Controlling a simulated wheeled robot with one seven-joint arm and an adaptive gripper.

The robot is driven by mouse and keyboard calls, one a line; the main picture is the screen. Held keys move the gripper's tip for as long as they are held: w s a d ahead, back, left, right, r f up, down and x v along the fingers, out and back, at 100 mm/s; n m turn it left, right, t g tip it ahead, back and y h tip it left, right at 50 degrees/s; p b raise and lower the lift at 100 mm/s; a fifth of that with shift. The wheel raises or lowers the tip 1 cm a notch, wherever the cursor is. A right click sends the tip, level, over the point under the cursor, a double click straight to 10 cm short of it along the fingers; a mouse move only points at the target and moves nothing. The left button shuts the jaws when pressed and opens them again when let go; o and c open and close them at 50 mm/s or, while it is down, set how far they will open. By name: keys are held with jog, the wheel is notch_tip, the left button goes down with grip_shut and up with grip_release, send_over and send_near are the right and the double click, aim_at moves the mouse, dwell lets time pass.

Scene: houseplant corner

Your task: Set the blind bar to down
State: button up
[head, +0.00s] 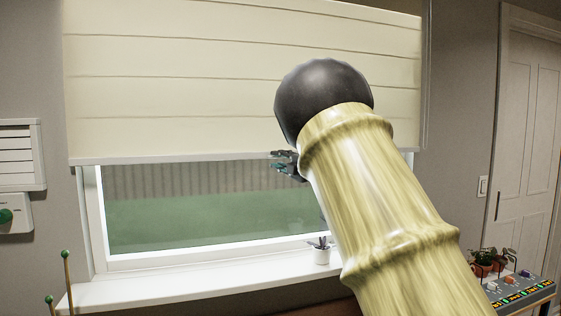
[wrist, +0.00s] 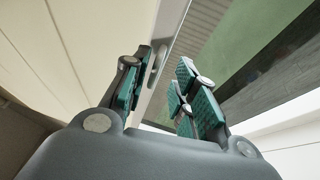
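The blind bar (head: 170,158) is the pale strip along the lower edge of the cream blind (head: 180,85), which covers the upper part of the window. My gripper (head: 284,165) is at the bar's height, right of the window's middle, partly hidden behind my arm. In the wrist view my gripper (wrist: 162,92) is open, with teal-padded fingers apart. The bar (wrist: 177,45) runs between and beyond the fingers, with a small grey handle (wrist: 157,65) close to the left finger. I cannot tell whether they touch. My arm hides part of the bar in the head view.
Below is a white windowsill (head: 190,283) with a small potted plant (head: 321,252) on it. Green-topped stakes (head: 67,268) stand at lower left. Potted plants (head: 485,262) and a tray (head: 520,290) are at lower right. The window glass (head: 190,215) beneath the bar is uncovered.

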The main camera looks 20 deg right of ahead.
jog(key=shift+r, duration=0.1)
jog(key=v, duration=1.2)
